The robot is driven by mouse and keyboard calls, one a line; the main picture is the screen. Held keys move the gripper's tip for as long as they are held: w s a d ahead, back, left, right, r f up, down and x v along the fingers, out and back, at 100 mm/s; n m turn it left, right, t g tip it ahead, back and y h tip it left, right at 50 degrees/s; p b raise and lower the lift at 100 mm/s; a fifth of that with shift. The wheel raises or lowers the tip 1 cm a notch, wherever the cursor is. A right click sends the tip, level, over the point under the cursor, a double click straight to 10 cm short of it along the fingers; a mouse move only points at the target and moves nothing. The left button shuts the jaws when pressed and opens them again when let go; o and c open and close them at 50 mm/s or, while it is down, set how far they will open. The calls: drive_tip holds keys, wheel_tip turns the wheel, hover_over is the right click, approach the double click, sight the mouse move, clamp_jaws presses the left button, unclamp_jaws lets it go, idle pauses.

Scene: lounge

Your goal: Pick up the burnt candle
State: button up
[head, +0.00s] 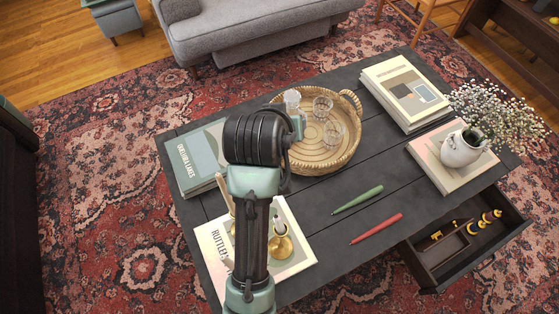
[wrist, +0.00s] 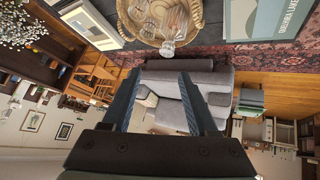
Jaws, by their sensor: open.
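A brass candle holder (head: 281,246) stands on a pale book (head: 296,262) at the near left of the dark table, partly behind my arm. A cream candle (head: 233,217) shows beside my arm; its lower part is hidden. A green taper (head: 357,200) and a red taper (head: 376,229) lie on the table to the right. I cannot tell from the picture which candle is burnt. My gripper (wrist: 159,75) is open and empty in the wrist view, with no candle between its fingers.
A round wicker tray (head: 346,158) with several glass items is behind my arm. Books (head: 185,168) lie at left, more (head: 395,80) at back right. A flower vase (head: 461,149) stands at right above an open drawer (head: 470,255). A grey sofa (head: 245,30) is beyond the table.

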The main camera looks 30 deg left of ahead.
drive_tip(key=s+d+f+n+g+h+p, duration=0.1)
drive_tip(key=s+f+n+g+h+p, duration=0.2)
drive_tip(key=s+g+p, duration=0.8)
drive_tip(key=t+b, duration=0.2)
drive_tip(key=t, duration=0.2)
hover_over(279, 226)
drive_tip(key=a, duration=0.3)
wheel_tip(279, 226, down, 8)
drive_tip(key=shift+m, duration=0.4)
drive_tip(key=shift+w+d+f+b, duration=0.1)
drive_tip(key=shift+w+d+f, duration=0.15)
drive_tip(key=shift+f, duration=0.7)
drive_tip(key=shift+w+d+f+b, duration=0.15)
drive_tip(key=shift+d+f, duration=0.15)
drive_tip(key=shift+f, duration=0.6)
drive_tip(key=shift+w+d+f+b, duration=0.1)
drive_tip(key=shift+w+d+f, duration=0.15)
drive_tip(key=shift+f, duration=0.7)
drive_tip(key=shift+s, duration=0.1)
clamp_jaws()
